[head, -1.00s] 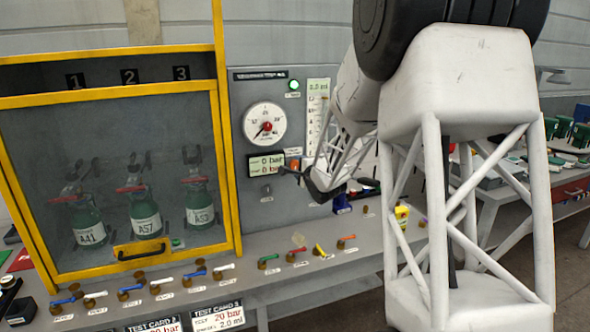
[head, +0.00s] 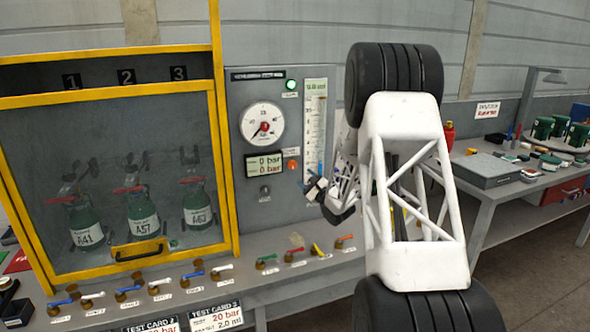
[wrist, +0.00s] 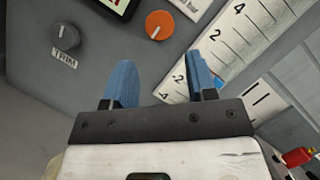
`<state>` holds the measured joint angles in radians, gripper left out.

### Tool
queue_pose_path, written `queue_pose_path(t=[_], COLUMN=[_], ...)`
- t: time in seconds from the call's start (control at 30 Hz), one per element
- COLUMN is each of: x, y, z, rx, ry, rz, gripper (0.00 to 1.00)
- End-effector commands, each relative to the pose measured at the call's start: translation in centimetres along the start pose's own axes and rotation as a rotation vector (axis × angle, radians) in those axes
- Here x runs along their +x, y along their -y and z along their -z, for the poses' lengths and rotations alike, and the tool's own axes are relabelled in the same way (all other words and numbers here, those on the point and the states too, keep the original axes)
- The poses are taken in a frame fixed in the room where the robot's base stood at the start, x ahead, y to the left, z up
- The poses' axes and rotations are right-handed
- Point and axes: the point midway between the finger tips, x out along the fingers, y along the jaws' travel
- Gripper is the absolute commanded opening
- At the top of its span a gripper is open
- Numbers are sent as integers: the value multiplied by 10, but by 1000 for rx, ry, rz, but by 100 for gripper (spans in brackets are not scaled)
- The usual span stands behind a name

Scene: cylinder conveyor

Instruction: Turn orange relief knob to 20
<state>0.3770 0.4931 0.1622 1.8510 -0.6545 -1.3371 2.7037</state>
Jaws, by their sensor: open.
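The orange relief knob (head: 292,165) is on the grey panel, right of the two-line display (head: 264,165), which reads 0 bar on both lines. In the wrist view the knob (wrist: 160,25) shows a pale pointer line, with nothing touching it. My gripper (head: 314,188) is a little below and right of the knob in the head view. In the wrist view my gripper (wrist: 163,80) is open, its two blue fingers apart and empty. The knob lies beyond the gap between the fingertips. The knob's scale is too small to read.
A dark TRIM knob (wrist: 65,37) is left of the orange knob. A white scale strip (wrist: 235,40) is just behind the right finger. A round gauge (head: 262,124) is above the display. Several small valves (head: 295,257) line the bench below.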

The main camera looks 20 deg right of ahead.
Motion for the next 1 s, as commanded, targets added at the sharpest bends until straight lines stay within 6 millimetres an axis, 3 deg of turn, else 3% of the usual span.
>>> queue_pose_path(t=[0.47,1.0], x=[7,65], y=[-1,-1], z=[0,0], rx=[-2,-3], ry=[0,0], rz=[0,-1], gripper=[52,52])
